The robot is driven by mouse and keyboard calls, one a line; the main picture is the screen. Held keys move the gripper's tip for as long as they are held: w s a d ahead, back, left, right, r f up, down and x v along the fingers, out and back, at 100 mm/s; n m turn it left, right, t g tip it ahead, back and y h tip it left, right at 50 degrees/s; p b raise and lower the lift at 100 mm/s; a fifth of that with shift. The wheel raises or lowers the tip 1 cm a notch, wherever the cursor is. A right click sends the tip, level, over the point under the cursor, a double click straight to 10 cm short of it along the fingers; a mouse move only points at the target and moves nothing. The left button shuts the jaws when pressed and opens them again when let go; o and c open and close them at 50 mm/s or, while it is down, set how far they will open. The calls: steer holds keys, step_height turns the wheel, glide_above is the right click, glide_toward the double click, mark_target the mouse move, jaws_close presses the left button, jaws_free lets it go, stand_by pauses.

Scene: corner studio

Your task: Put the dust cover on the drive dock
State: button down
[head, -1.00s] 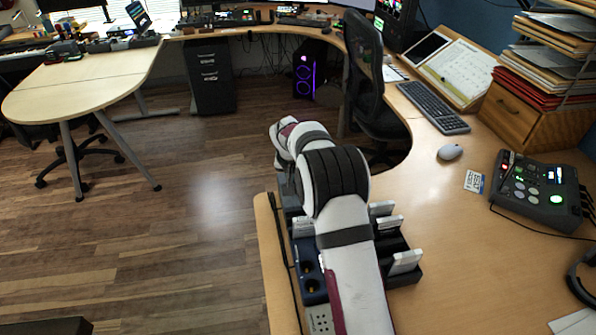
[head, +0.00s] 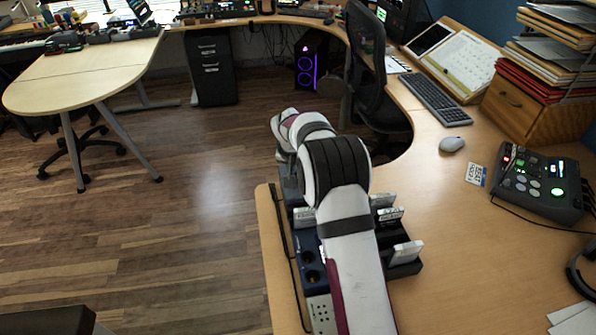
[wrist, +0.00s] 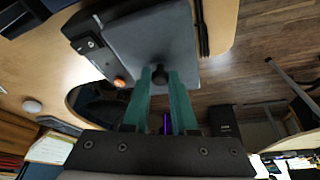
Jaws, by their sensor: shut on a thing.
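In the wrist view my gripper (wrist: 160,77) has its two teal fingers closed on the dark knob of the grey, flat dust cover (wrist: 150,40). The drive dock (wrist: 88,42) shows as a dark body with a small white label and an orange button, along the cover's left side. The cover overlaps the dock in this view; I cannot tell whether it rests on it or hangs just above. In the head view my arm hides the gripper and the cover; only a dark edge (head: 289,186), perhaps of the dock, shows beside the arm.
A dark rack (head: 407,268) with several light cartridges stands right of my arm, and a blue socket box (head: 311,272) lies left of it. A black cable (head: 283,240) runs near the desk's left edge. A mouse (head: 452,144) and control box (head: 540,182) stand to the right.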

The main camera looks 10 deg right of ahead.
steer(key=shift+f, duration=0.65)
steer(key=c, duration=1)
jaws_free()
steer(key=v, duration=1.1)
steer(key=shift+r, duration=0.1)
steer(key=s+a+r+g+y, duration=0.1)
steer(key=s+r, duration=0.2)
steer(key=s, duration=0.9)
steer(key=s+r+g+y, duration=0.1)
steer(key=s+r+g, duration=0.15)
steer(key=s, duration=0.95)
steer(key=s+a+f+m+y, duration=0.1)
steer(key=s+a+f, duration=0.1)
steer(key=s, duration=1.5)
steer(key=shift+s+a+f+g+y, duration=0.25)
steer(key=shift+s+a+g+y, duration=0.1)
steer(key=shift+a+g, duration=0.15)
